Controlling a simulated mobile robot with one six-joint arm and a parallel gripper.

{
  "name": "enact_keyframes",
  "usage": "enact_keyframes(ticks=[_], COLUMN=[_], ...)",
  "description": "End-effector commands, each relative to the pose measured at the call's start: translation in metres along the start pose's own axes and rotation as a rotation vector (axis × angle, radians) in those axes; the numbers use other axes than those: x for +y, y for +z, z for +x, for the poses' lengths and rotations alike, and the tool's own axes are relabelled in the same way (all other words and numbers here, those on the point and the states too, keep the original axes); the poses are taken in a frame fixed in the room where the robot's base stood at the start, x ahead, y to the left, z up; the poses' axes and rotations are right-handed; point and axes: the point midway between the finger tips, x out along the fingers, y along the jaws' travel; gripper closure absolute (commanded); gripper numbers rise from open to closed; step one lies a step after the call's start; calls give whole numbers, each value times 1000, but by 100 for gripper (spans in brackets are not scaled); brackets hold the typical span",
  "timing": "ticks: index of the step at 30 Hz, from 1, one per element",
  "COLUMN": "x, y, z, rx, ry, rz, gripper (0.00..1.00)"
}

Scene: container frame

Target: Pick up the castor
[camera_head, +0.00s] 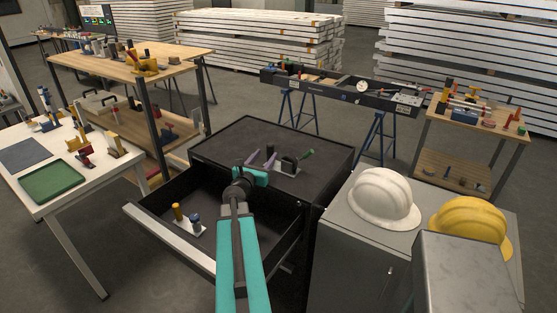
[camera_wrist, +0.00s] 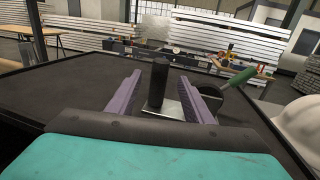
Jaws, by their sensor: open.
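What looks like the castor (camera_wrist: 158,85) is a black upright part on a flat silver plate, on the dark top of the tool cabinet. In the head view it shows as a dark shape (camera_head: 288,164) just beyond my fingers. My gripper (camera_head: 262,159) is low over the cabinet top, with its two purple fingers apart. In the wrist view the black part appears between the fingers (camera_wrist: 166,85), with a gap on each side. The plate is partly hidden by the right finger. I cannot tell how far ahead of the fingertips the castor is.
A green-handled tool (camera_head: 306,154) lies close to the castor's right. The cabinet's top (camera_head: 235,140) is otherwise clear. Its open drawer (camera_head: 170,238) holds a yellow and a blue item. A white helmet (camera_head: 384,198) and a yellow helmet (camera_head: 470,225) sit on a grey cabinet at right.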

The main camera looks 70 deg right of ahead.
Motion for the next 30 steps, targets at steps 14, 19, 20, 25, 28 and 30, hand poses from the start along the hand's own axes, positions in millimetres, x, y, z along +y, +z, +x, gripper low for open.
enact_keyframes(ticks=[14,19,20,25,28,30], x=[0,0,0,0,0,0], y=[0,0,0,0,0,0], z=[30,30,30,30,30,30], rx=[0,0,0,0,0,0], ry=[0,0,0,0,0,0], rz=[-1,-1,-1,0,0,0], gripper=[54,54,54,54,54,55])
